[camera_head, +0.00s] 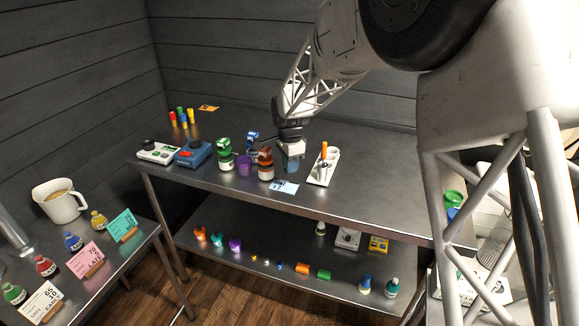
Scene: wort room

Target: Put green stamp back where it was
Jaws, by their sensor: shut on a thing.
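My gripper (291,163) is above the middle of the upper metal table. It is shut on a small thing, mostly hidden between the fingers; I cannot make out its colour. I cannot pick out the green stamp for sure. A white holder (317,180) with round places lies just right of my gripper. An orange-handled stamp (323,149) stands upright in it, and other places in it look empty. A blue and white card (284,187) lies on the table just below and left of the gripper.
Left of my gripper stand a red-brown jar (265,166), a purple cup (243,166), a green and white jar (224,156) and a blue device (194,153). A lower shelf (330,290) holds small bottles and cylinders. The upper table (380,180) is clear right of the holder.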

